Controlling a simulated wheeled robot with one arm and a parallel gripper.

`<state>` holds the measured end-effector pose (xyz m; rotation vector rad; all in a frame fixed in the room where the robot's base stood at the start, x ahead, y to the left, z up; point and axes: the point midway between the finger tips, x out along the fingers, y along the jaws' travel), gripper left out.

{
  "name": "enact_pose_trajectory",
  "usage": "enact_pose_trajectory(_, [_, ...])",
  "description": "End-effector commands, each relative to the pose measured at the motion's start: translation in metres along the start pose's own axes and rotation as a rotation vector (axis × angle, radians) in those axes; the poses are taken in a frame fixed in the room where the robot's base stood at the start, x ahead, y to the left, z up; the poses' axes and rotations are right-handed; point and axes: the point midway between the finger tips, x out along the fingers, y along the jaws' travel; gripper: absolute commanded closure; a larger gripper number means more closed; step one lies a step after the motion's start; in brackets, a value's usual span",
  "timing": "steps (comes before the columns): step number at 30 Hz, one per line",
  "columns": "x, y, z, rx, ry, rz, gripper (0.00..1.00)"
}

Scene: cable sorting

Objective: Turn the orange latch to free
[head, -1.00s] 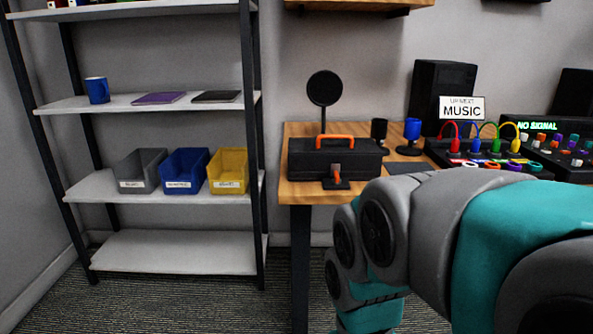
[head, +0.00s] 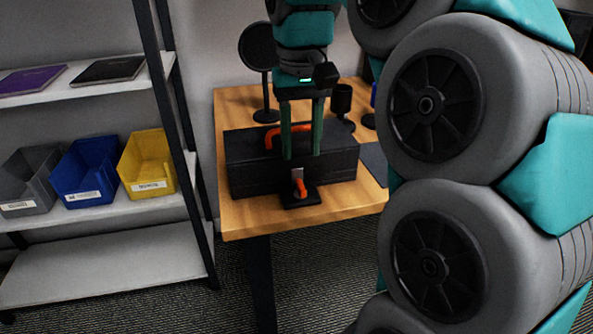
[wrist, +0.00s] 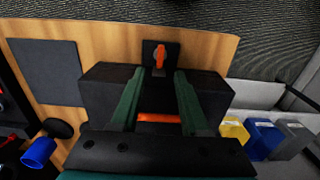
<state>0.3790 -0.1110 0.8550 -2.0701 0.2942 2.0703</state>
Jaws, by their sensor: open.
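The orange latch (head: 299,186) sits on a small black base at the front of a black case (head: 338,165) on the wooden table. In the wrist view the orange latch (wrist: 160,57) shows beyond my fingertips, lying lengthwise in line with the fingers. The case has an orange handle (head: 272,138) on top, partly hidden by my fingers. My gripper (head: 302,157) is open, pointing down over the case, with its two green fingers apart. The fingertips appear above and behind the latch, with nothing between them. In the wrist view my gripper (wrist: 156,72) also shows open.
The wooden table (head: 255,220) has bare room in front of the case. A round black disc on a stand (head: 258,50) and a black cup (head: 341,103) stand behind it. A shelf at the left holds grey, blue and yellow bins (head: 148,165).

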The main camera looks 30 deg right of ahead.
Motion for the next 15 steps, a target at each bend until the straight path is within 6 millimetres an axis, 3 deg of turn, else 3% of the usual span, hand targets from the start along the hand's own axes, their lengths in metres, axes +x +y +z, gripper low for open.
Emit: enact_pose_trajectory(15, [0.06,0.0,0.001,-0.002,-0.002,0.0,0.55])
